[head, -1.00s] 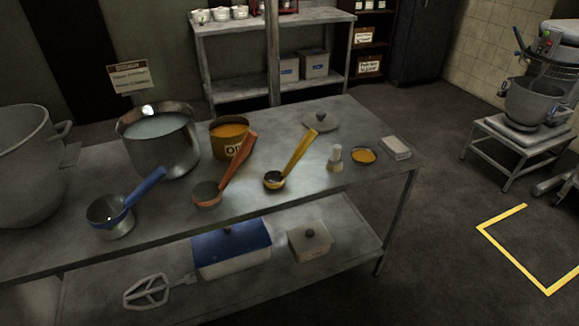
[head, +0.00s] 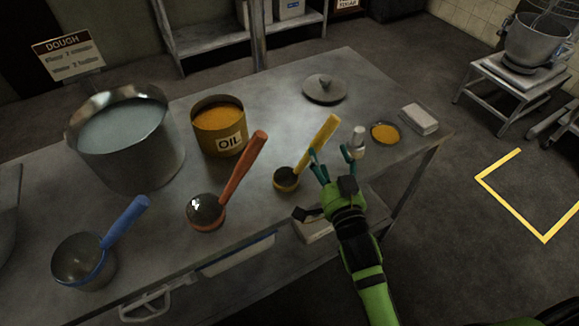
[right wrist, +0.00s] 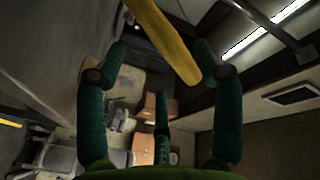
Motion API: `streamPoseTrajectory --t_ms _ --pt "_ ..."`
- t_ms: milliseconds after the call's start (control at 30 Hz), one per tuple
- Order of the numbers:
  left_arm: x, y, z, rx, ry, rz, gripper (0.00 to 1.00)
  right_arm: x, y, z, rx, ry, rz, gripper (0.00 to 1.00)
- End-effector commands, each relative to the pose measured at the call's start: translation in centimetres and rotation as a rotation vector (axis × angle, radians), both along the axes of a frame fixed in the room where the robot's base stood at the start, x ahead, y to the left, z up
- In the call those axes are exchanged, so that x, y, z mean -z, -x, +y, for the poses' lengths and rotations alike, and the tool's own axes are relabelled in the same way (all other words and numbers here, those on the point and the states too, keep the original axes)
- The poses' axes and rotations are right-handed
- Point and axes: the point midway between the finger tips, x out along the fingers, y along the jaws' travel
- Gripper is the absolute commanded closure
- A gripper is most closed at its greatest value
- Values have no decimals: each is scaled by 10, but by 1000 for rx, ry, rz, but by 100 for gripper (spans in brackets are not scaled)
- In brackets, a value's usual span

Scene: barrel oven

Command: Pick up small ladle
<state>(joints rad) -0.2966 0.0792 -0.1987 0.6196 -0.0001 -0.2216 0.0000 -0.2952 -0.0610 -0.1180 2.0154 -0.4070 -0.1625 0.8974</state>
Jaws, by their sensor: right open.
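The small ladle, with a yellow handle (head: 322,139) and a small round bowl (head: 286,181), stands on the metal table, its handle slanting up to the right. My right gripper (head: 331,157) is open and empty, just in front and to the right of the handle. In the right wrist view, the yellow handle (right wrist: 168,42) reaches between the spread fingers of the gripper (right wrist: 160,62); I see no finger closed on it. My left gripper is not in view.
The orange-handled ladle (head: 240,170) and blue-handled ladle (head: 121,223) stand to the left. An oil pot (head: 220,140) and dough pot (head: 120,140) are behind. A small bottle (head: 358,139), a yellow-filled dish (head: 384,133) and a white block (head: 419,119) are to the right.

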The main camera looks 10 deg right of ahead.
Motion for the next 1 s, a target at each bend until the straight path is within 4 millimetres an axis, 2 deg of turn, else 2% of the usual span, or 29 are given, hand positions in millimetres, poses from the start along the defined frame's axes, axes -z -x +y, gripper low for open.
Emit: streamPoseTrajectory --t_ms 267,400,700,867,1000 --pt "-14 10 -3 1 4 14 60 -8 -38 3 -1 1 -1 33" --pt "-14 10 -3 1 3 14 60 -5 -55 4 -1 1 1 33" --pt "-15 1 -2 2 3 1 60 -4 -59 4 0 0 2 33" --pt "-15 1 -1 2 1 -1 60 -4 -59 4 0 0 2 97" --pt "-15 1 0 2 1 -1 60 -4 -59 4 -1 -1 0 99"
